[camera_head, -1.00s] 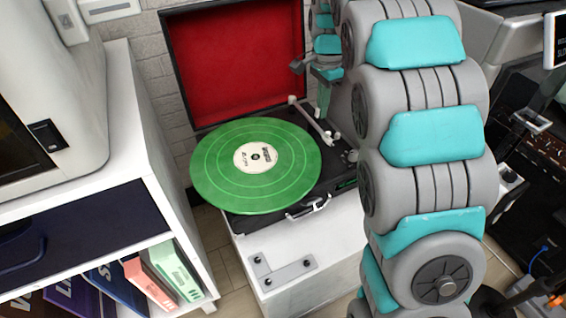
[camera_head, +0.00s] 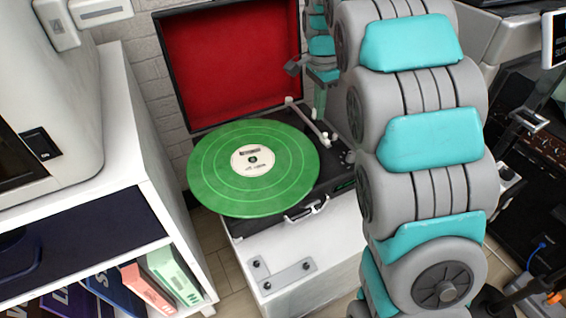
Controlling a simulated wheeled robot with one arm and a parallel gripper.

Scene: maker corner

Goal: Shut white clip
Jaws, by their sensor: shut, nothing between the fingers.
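A white tonearm (camera_head: 307,117) lies along the right of the record player, beside the green record (camera_head: 222,175). A small white piece near its front end (camera_head: 333,138) may be the clip; it is too small to tell whether it is open or shut. My gripper (camera_head: 319,114) is small and far off, pointing down over the right side of the player, just behind the tonearm. Its fingers look shut with nothing seen between them. I cannot tell whether it touches the tonearm. My large grey and teal arm hides the player's right edge.
The player's red-lined lid (camera_head: 235,65) stands open behind. The player rests on a white stand (camera_head: 325,237) with a grey bracket (camera_head: 285,275) at its front. A white shelf (camera_head: 130,160) with books is at left; dark equipment (camera_head: 535,190) is at right.

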